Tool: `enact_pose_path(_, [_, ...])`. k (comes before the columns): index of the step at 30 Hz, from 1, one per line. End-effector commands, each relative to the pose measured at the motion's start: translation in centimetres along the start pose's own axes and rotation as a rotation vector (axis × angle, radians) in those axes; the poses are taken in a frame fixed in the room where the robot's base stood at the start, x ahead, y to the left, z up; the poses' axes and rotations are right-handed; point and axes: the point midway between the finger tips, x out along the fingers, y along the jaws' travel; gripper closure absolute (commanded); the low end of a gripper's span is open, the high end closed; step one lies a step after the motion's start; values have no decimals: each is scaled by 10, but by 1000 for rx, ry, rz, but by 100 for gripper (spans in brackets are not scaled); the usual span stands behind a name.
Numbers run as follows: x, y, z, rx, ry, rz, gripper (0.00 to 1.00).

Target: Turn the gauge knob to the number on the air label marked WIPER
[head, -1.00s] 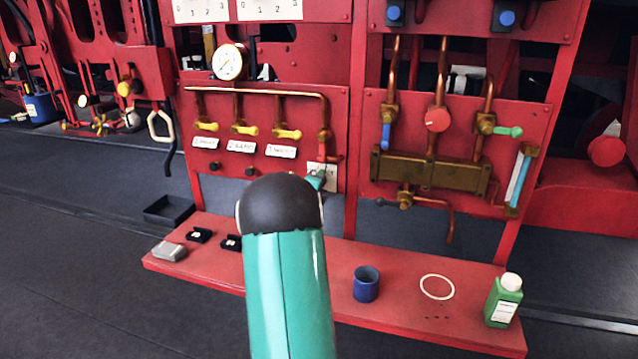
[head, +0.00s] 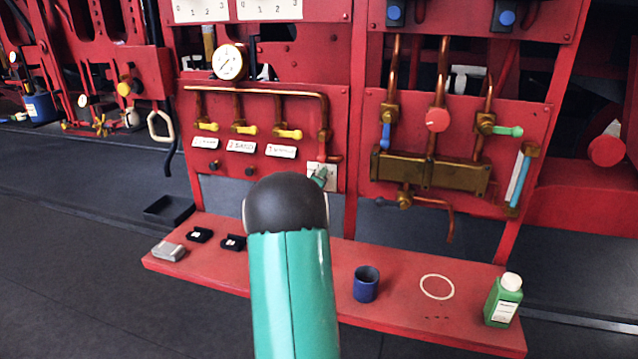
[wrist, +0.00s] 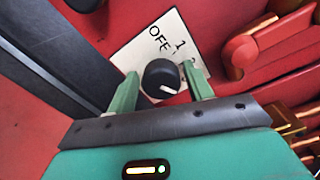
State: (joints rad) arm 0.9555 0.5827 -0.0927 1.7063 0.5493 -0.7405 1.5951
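The black gauge knob (wrist: 161,78) shows in the wrist view in front of a white plate (wrist: 148,45) marked OFF and 1, with further marks partly hidden. A short white line on the knob is at its lower right in that view. My gripper (wrist: 161,78) has one green finger on each side of the knob, with small gaps. In the head view my gripper (head: 319,178) is at the white plate (head: 315,168) and hides the knob. Three air labels (head: 206,142), (head: 241,146), (head: 281,151) hang under yellow-handled valves; their words are too small to read surely.
Copper pipes and a valve with a red handle (head: 333,157) run close above the plate. A round gauge (head: 229,62) is at upper left. Below, the red shelf (head: 395,318) carries a blue cup (head: 366,284), a green bottle (head: 503,300) and small black items.

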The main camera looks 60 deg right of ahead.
Motion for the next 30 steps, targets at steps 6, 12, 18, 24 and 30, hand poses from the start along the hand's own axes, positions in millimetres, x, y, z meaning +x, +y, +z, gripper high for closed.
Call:
enact_pose_path(6, [0,-1,0,-1,0,-2,41])
enact_pose_path(12, [-5,-1,0,-1,0,-2,41])
enact_pose_path(18, [-35,-2,1,0,-2,-2,41])
enact_pose_path(24, [-81,-1,1,-1,-3,-1,41])
enact_pose_path(30, [-119,-1,1,-1,-2,-1,41])
